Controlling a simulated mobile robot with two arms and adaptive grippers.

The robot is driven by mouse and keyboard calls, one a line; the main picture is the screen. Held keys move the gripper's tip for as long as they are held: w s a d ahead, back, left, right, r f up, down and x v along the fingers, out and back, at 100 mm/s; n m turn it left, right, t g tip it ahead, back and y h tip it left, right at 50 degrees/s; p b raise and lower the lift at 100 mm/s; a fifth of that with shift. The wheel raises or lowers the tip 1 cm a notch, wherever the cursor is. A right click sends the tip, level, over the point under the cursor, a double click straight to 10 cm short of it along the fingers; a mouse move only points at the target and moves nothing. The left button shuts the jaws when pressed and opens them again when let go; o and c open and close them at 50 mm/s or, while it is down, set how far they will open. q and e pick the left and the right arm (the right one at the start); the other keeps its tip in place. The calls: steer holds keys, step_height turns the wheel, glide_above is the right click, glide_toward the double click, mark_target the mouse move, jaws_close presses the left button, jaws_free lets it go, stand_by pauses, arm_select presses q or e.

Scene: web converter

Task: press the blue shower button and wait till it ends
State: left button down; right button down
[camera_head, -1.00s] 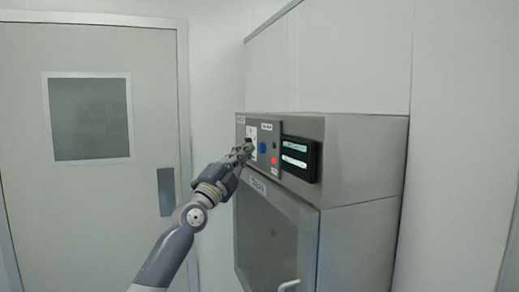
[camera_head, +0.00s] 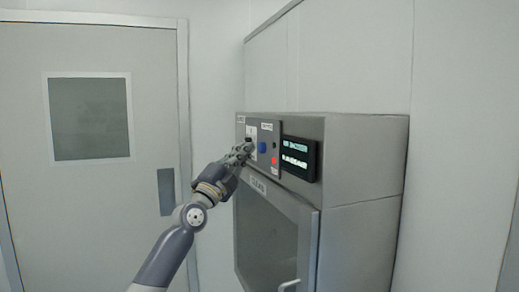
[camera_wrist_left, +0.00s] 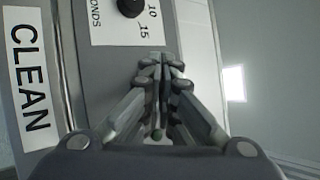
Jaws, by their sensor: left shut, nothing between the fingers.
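The blue button (camera_head: 262,147) sits on the control panel of a grey metal cabinet (camera_head: 360,150). My left gripper (camera_head: 246,148) is shut and empty, just left of the blue button. I cannot tell whether its tips touch the panel. In the left wrist view its closed fingers (camera_wrist_left: 160,68) lie below a black knob (camera_wrist_left: 131,6) on a white dial plate marked in seconds. The blue button is not in the wrist view. The display (camera_head: 298,158) right of the button is lit with text too small to read. My right gripper is not in view.
A red light or button (camera_head: 275,160) is below right of the blue one. Below the panel is the cabinet's windowed door with a "CLEAN" label (camera_wrist_left: 29,80). A grey door (camera_head: 150,110) with a window stands at the left.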

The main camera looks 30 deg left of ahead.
arm_select(q)
steer(key=shift+w, duration=0.1)
steer(key=shift+w+d, duration=0.25)
steer(key=shift+d, duration=0.05)
stand_by(0.4)
steer(key=shift+w+d, duration=0.25)
steer(key=shift+w, duration=0.05)
stand_by(0.6)
steer(key=shift+w+d, duration=0.15)
stand_by(0.4)
steer(key=shift+s+a+b, duration=0.55)
steer(key=shift+s+a, duration=0.05)
steer(key=shift+s, duration=0.2)
